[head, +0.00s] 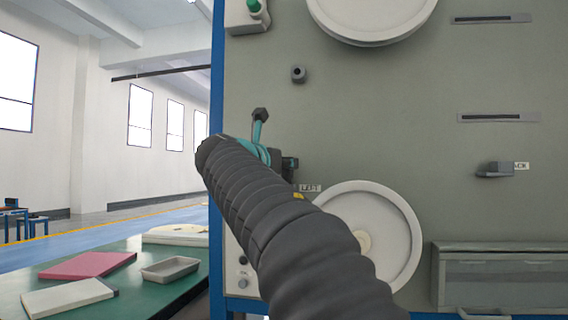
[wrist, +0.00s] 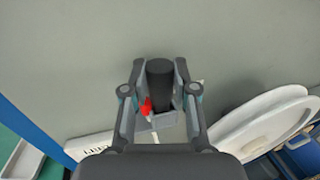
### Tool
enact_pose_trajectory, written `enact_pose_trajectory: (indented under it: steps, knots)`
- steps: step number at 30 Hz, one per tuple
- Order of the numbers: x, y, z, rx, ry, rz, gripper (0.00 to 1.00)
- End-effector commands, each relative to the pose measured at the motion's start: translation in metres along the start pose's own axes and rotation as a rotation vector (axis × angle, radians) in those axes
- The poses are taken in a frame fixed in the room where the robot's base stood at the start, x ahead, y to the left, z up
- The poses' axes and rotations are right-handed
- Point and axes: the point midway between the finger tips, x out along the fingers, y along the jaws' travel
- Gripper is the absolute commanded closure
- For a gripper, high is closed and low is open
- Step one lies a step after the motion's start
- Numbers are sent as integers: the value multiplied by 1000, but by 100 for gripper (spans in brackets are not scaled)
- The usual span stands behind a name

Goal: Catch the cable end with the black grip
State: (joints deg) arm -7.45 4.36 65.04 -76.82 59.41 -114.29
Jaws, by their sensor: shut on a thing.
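In the wrist view my gripper (wrist: 160,68) has its two fingers on either side of a dark upright cylinder, the black grip (wrist: 160,84), and is shut on it. A small red piece (wrist: 146,106) and a light grey block show just below the grip, between the fingers. I cannot make out a cable end. In the head view my dark sleeved arm reaches up to the machine's grey panel (head: 430,150) and hides most of the gripper and grip.
A white reel (head: 398,222) is low on the panel, right of my arm; its rim shows in the wrist view (wrist: 262,112). A second reel (head: 372,18) is above. A dark peg (head: 298,74) sticks out. A green table (head: 150,290) with trays stands left.

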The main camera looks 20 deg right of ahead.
Motion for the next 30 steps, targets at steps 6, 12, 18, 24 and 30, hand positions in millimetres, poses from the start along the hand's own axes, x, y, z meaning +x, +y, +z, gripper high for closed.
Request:
enact_pose_trajectory:
  steps: [6,12,18,24,30]
  knots:
    - [0,0,0,0,0,0,100]
    - [0,0,0,0,0,0,100]
    - [0,0,4,0,0,0,100]
    - [0,0,13,-1,0,0,100]
    - [0,0,21,0,0,0,100]
